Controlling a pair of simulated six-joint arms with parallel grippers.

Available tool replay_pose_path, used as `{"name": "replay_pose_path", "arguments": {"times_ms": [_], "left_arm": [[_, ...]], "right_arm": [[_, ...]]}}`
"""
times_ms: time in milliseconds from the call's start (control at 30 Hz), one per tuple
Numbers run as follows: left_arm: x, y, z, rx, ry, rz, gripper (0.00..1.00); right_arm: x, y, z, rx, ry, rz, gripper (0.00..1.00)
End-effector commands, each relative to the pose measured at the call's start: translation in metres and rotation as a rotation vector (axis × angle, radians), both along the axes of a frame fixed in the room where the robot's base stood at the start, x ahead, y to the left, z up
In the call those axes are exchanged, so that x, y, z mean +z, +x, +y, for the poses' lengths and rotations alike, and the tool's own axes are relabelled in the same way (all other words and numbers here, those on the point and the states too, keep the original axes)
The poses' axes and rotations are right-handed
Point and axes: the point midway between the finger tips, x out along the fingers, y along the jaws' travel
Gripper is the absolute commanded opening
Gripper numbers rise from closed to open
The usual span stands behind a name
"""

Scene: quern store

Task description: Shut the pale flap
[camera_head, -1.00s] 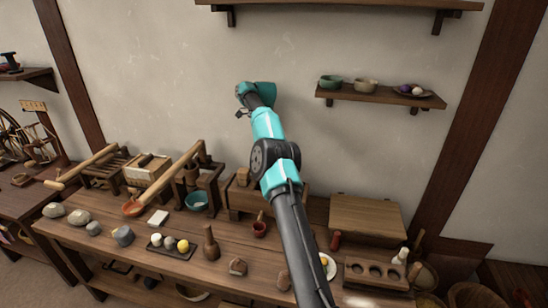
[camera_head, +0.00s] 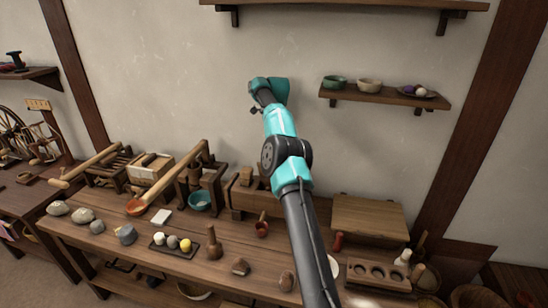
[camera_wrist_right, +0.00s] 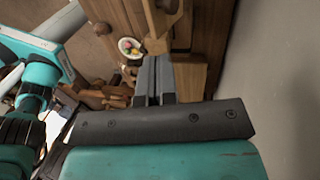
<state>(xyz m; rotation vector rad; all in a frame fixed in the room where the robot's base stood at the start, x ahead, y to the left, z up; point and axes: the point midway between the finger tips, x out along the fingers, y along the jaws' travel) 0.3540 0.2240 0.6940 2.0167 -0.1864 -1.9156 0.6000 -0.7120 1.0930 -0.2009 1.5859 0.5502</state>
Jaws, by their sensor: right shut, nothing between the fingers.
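A pale wooden panel (camera_head: 368,215), flap-like, shows at the right back of the bench in the head view. It looks flat and low against the wall, but I cannot tell its exact opening angle. My right gripper is high near the wall, left of the panel; its small dark tip shows in the head view (camera_head: 254,110). In the right wrist view its fingers (camera_wrist_right: 154,65) are shut with nothing between them. A pale wooden surface (camera_wrist_right: 191,78) shows beyond them; I cannot tell whether it is the flap. My left gripper is in neither view.
A block with round holes (camera_head: 380,275) stands in front of the panel. A plate (camera_head: 333,267) is partly hidden behind my right arm. A wall shelf (camera_head: 385,97) with bowls hangs above. Bottles, a mortar-like pot and stones crowd the bench (camera_head: 215,270).

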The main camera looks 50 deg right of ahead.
Motion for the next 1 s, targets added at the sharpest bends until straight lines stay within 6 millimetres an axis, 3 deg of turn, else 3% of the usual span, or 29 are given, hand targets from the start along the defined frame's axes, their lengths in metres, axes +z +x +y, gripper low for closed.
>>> {"name": "replay_pose_path", "arguments": {"times_ms": [367, 1000], "left_arm": [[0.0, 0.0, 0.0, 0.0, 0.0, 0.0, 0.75], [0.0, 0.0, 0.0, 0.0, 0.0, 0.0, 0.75]], "right_arm": [[-0.016, -0.004, 0.005, 0.001, 0.003, 0.001, 0.0], [-0.083, -0.011, 0.018, 0.001, 0.003, 0.001, 0.0]]}}
